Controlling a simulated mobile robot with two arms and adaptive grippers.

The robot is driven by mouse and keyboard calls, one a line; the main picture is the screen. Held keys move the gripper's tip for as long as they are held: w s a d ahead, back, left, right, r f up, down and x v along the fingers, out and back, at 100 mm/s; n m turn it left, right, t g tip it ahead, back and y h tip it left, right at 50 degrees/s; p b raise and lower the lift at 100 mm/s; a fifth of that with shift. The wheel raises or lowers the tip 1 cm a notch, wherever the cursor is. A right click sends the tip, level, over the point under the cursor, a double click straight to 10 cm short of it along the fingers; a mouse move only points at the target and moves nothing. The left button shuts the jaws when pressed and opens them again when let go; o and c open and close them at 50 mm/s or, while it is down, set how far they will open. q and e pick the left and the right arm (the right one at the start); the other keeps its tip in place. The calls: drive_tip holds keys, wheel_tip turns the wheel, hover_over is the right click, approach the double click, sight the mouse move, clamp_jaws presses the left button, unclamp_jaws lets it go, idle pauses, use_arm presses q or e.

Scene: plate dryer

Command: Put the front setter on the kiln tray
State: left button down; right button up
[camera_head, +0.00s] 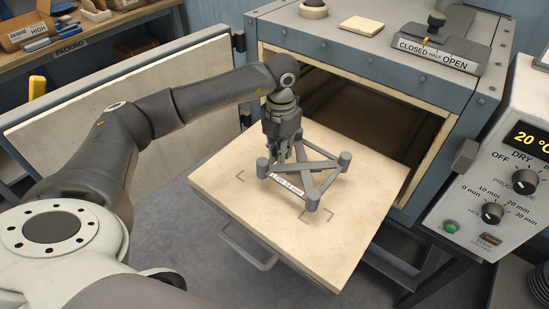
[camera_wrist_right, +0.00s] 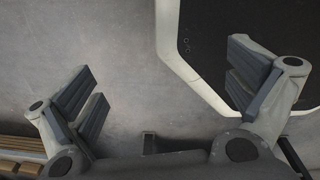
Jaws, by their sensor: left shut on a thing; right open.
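My right gripper (camera_wrist_right: 165,95) is open and empty in the right wrist view, above grey floor.
The kiln opening (camera_head: 355,100) is dark behind the tray, and its door (camera_head: 110,95) stands open at the left. A control panel (camera_head: 500,170) stands at the right. A damper slider (camera_head: 432,48), a small pale tile (camera_head: 361,26) and a round piece (camera_head: 314,8) are on top.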

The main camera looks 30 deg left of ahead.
use_arm(q)
drive_tip(key=shift+w+a+f, duration=0.25)
drive_tip(key=shift+a+f, duration=0.7)
drive_tip(key=shift+f, duration=0.15)
drive_tip(key=f, duration=0.1)
drive_tip(key=f+p, duration=0.1)
drive_tip(key=f, duration=0.1)
drive_tip(key=shift+a, duration=0.35)
drive_tip(key=shift+w+f, duration=0.1)
drive_tip(key=shift+f, duration=0.35)
drive_tip(key=c, duration=1.5)
unclamp_jaws()
use_arm(e)
drive_tip(key=shift+w+a+r, duration=0.25)
drive_tip(key=shift+w+r, duration=0.5)
drive_tip(key=shift+r, duration=0.1)
use_arm(q)
drive_tip(key=shift+r, duration=0.55)
wheel_tip(320, 180, up, 11)
drive_tip(key=b, duration=0.1)
drive_tip(key=shift+b, duration=0.3)
use_arm(e)
drive_tip(key=shift+w+d+f, duration=0.15)
drive_tip(key=shift+d+f, duration=0.05)
drive_tip(key=shift+f, duration=0.8)
